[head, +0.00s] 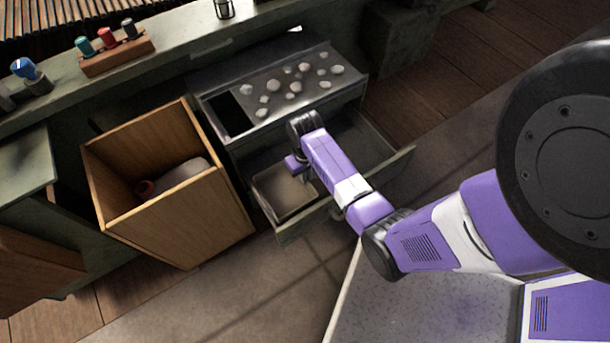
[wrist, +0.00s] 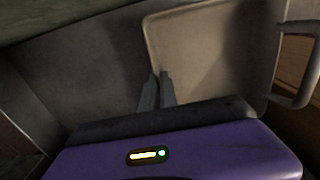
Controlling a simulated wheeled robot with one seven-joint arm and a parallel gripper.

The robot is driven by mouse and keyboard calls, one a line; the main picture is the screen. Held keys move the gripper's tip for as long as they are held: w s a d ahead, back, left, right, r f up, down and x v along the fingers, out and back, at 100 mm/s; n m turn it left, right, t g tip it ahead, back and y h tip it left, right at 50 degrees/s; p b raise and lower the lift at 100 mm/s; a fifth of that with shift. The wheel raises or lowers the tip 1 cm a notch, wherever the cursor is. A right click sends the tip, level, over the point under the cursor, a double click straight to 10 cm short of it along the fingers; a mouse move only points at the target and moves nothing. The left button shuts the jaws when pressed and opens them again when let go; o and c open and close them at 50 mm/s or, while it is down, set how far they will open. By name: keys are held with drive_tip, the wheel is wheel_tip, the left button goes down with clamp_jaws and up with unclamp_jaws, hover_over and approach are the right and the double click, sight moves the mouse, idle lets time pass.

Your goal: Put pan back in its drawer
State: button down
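The pan (head: 284,189), a shallow tan rectangular piece, lies in the left part of a pulled-out lower drawer (head: 290,233). In the wrist view the pan (wrist: 208,48) fills the upper middle, its lower part hidden by my gripper. My gripper (head: 308,185) reaches down into the drawer beside the pan. In the wrist view my gripper's two fingers (wrist: 160,76) are close together at the pan's left edge, with nothing clearly between them. I cannot tell whether they touch the rim. The drawer's right part (head: 375,145) looks empty.
Above the drawer is a dark cabinet top (head: 310,68) with several pale stones. A wooden bin (head: 195,225) holding a bottle-like thing stands to the left. A grey handle (wrist: 302,65) shows at the wrist view's right edge. A shelf behind carries a wooden block (head: 117,60) with coloured pieces.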

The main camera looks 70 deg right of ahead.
drive_tip(key=shift+f, duration=0.45)
drive_tip(key=c, duration=1.6)
unclamp_jaws()
drive_tip(key=shift+c, duration=0.2)
